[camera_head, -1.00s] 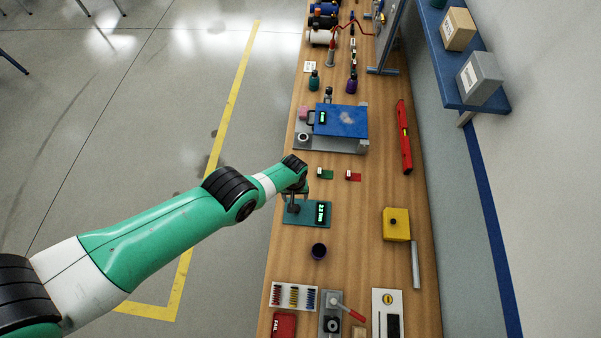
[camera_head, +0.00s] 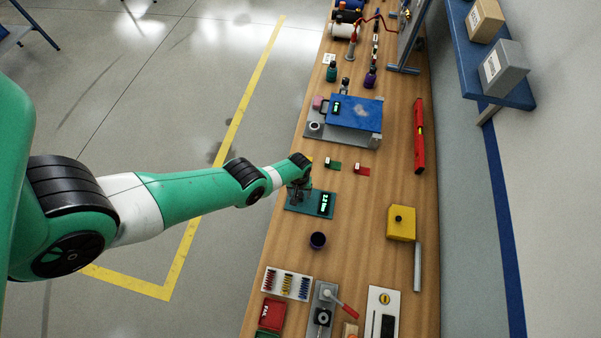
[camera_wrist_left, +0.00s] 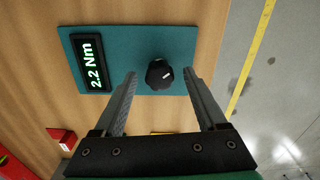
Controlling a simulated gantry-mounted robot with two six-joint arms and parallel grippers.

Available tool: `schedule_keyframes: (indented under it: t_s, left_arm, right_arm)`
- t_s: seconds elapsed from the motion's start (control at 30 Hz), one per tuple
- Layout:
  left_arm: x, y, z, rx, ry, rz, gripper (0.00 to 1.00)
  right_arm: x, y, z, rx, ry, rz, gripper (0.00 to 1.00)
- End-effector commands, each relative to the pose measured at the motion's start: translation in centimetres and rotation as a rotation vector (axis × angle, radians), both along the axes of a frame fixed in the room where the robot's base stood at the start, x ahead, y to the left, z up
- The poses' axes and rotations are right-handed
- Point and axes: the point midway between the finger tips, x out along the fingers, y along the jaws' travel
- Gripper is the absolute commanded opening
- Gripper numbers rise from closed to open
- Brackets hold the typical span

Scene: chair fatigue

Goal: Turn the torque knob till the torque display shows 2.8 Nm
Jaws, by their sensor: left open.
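The torque unit is a teal plate (camera_head: 310,208) on the wooden bench, also seen in the left wrist view (camera_wrist_left: 128,45). My left gripper (camera_head: 298,190) is over the plate's left part and mostly hides the knob in the head view. In the left wrist view its fingers (camera_wrist_left: 160,73) are open, one on each side of the knob, with visible gaps. My right gripper is not in view.
A dark cup (camera_head: 318,241) stands just in front of the plate. Small green (camera_head: 333,165) and red (camera_head: 362,170) blocks lie behind it. A yellow box (camera_head: 401,224) is to the right. The bench between plate and yellow box is clear.

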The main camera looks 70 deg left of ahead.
Motion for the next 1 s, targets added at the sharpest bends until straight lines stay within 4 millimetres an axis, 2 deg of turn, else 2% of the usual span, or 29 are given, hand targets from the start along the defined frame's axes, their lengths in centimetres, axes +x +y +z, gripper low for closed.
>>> schedule_keyframes:
  t_s: [0.07, 0.47, 0.77, 1.0]
  left_arm:
    - [0.01, 0.0, 0.05, 0.0, 0.0, 0.0, 0.72]
    - [0.01, -0.02, 0.05, 0.0, 0.0, -0.001, 0.0]
    - [0.01, -0.02, 0.05, 0.0, 0.0, -0.021, 0.0]
    - [0.01, -0.02, 0.03, 0.0, 0.0, -0.126, 0.0]
  right_arm:
    - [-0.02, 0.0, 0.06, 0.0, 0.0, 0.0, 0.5]
    - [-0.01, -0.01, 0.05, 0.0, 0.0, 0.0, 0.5]
    - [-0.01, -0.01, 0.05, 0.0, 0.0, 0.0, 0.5]
    - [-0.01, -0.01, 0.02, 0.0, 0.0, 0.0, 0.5]
